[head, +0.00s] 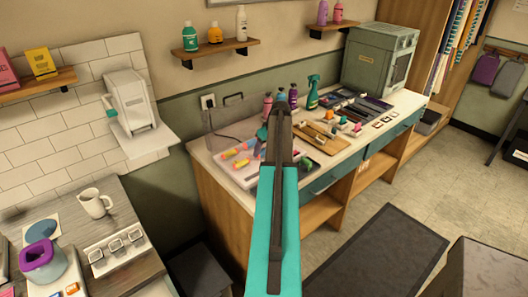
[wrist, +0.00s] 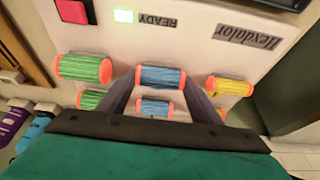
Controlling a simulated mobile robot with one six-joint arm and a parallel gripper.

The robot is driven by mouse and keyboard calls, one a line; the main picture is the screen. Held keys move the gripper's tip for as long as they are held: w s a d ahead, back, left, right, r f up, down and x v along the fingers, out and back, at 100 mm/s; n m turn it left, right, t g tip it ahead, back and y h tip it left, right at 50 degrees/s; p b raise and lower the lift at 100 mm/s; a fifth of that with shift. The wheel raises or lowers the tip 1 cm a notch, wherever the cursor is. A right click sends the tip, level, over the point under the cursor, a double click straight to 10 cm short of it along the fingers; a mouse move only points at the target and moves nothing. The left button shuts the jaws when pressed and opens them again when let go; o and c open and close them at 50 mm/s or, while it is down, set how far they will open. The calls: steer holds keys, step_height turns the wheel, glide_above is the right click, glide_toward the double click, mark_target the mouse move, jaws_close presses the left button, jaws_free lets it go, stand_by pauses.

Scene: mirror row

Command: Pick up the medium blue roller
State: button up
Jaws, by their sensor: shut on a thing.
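In the wrist view a blue roller (wrist: 160,78) with orange ends sits between the fingertips of my gripper (wrist: 162,75). My gripper is shut on it, with a finger at each end. A second blue roller (wrist: 155,106) shows between the fingers in the row below; it looks smaller. Green rollers (wrist: 84,68) stand to the left and yellow rollers (wrist: 229,87) to the right, in the same two rows on a pale case (wrist: 205,60). In the head view my arm hides most of the case, and the blue rollers cannot be made out.
The case lies at the left end of a white counter (head: 215,142). Bottles, including a green spray bottle (head: 313,92), stand behind it. A wooden board (head: 320,140) with small items is to the right. A grey cabinet (head: 378,60) stands at the far end. The floor mat (head: 378,258) is clear.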

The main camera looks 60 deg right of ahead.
mark_target(264, 150)
steer(key=shift+r, duration=0.1)
steer(key=shift+r+b, duration=0.9)
steer(key=shift+r, duration=0.5)
steer(key=s+r+b, duration=0.2)
steer(key=s+b, duration=0.2)
steer(key=s, duration=1.2)
steer(key=shift+b, duration=0.35)
steer(key=w+a+r+n, duration=0.2)
steer(key=w+a+r, duration=0.1)
steer(key=w+a, duration=2.7)
steer(key=w+a+r, duration=0.1)
steer(key=w+a, duration=0.2)
steer(key=a, duration=1.6)
steer(key=w+a+r+n+y, duration=0.1)
steer(key=w+a, duration=0.3)
steer(key=a, duration=1.6)
steer(key=shift+a+r+n, duration=0.15)
steer(key=shift+r+n, duration=0.15)
steer(key=shift+r, duration=0.4)
